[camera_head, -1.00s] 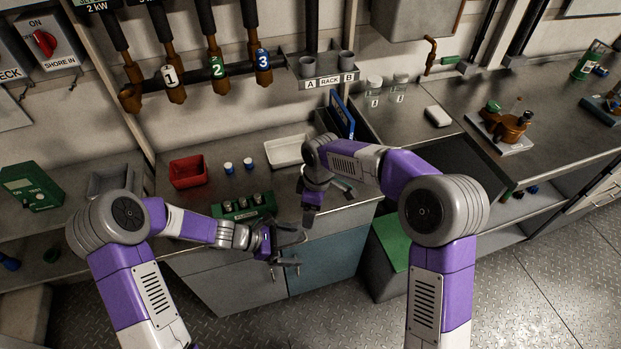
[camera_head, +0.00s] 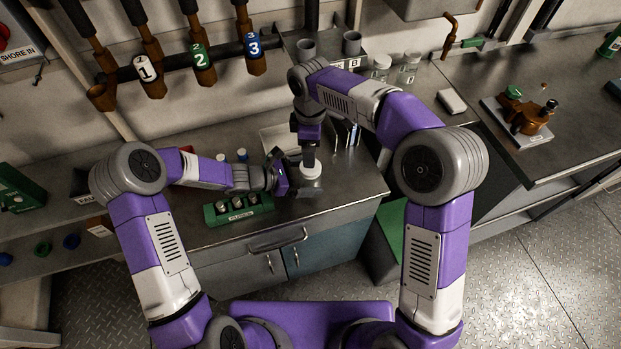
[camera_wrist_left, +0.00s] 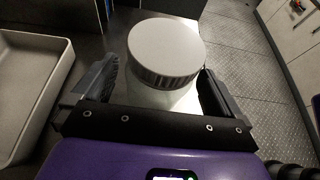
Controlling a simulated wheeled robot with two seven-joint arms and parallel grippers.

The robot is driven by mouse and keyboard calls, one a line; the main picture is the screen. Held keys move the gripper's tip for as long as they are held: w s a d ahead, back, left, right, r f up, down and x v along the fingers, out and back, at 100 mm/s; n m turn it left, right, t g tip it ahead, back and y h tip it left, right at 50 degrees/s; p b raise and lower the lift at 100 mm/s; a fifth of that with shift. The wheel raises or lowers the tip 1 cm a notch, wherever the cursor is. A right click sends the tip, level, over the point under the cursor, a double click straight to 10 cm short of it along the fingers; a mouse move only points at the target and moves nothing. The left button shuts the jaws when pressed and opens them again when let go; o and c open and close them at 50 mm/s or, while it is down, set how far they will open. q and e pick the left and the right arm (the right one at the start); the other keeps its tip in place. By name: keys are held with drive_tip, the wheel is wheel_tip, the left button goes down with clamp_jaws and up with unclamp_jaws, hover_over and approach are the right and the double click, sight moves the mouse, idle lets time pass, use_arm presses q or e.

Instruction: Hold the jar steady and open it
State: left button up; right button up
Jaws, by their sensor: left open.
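A clear jar with a white ribbed lid (camera_wrist_left: 166,50) stands upright on the metal worktop. In the head view its white lid (camera_head: 311,171) shows near the counter's front, partly covered by my grippers. My left gripper (camera_head: 296,182) is at the jar from the left. In the left wrist view its two fingers (camera_wrist_left: 160,88) are spread, one on each side of the glass body, with a gap visible at least on the left. My right gripper (camera_head: 309,160) points down just above the lid. I cannot tell whether it touches the lid, and its finger opening is hidden.
A green rack (camera_head: 238,209) with several small jars stands left of the jar. A pale tray (camera_wrist_left: 30,85) lies close beside my left gripper in its wrist view. Two more clear jars (camera_head: 409,68) stand at the back right. The counter's front edge is close to the jar.

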use_arm(q)
drive_tip(key=shift+x, duration=1.05)
drive_tip(key=shift+w, duration=0.1)
